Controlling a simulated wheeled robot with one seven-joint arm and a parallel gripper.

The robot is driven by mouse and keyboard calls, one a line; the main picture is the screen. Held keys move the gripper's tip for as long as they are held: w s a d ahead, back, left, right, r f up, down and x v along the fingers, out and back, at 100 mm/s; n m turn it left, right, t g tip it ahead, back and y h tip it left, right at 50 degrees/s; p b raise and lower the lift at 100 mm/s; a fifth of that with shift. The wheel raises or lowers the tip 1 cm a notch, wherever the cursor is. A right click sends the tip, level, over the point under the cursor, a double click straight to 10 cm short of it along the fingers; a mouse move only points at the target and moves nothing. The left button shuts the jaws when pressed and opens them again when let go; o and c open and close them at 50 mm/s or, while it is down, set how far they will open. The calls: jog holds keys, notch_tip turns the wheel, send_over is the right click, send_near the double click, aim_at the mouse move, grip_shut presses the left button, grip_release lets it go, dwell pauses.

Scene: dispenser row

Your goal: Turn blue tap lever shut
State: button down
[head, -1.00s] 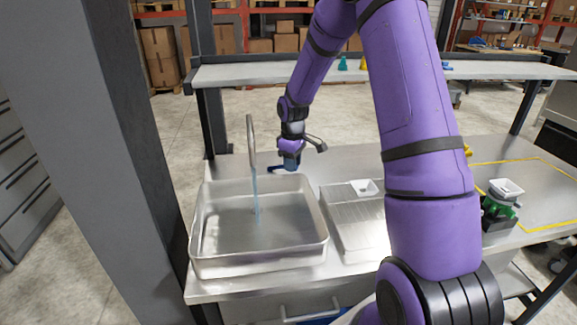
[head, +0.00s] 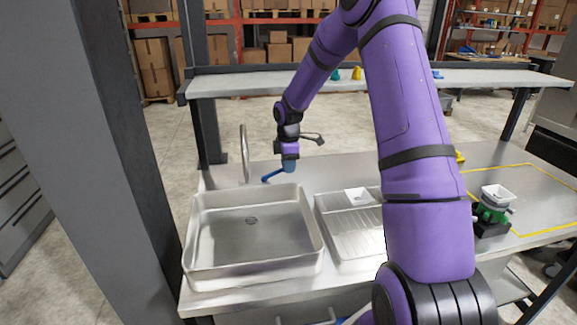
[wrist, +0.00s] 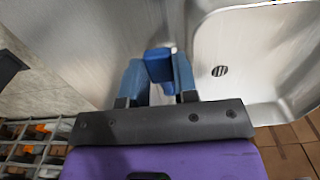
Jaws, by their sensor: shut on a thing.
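The blue tap lever (head: 273,175) sticks out to the left below my gripper (head: 288,165), behind the sink's back rim. In the wrist view the lever (wrist: 158,64) lies between the two blue fingers of my gripper (wrist: 158,80), which is shut on it. The metal tap spout (head: 244,152) stands upright to the left of the lever and curves over at its top. No water stream shows below it. The metal sink (head: 255,270) is empty, with its drain visible; the drain also shows in the wrist view.
A ribbed drainboard (head: 350,230) with a small white funnel-like cup (head: 357,196) lies right of the sink. A green-and-black device with a white hopper (head: 496,196) stands further right near yellow lines. A shelf (head: 230,87) runs behind the counter. A grey post (head: 90,150) rises at left.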

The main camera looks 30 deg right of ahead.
dwell(0.4)
jog(key=c, duration=0.9)
grip_release()
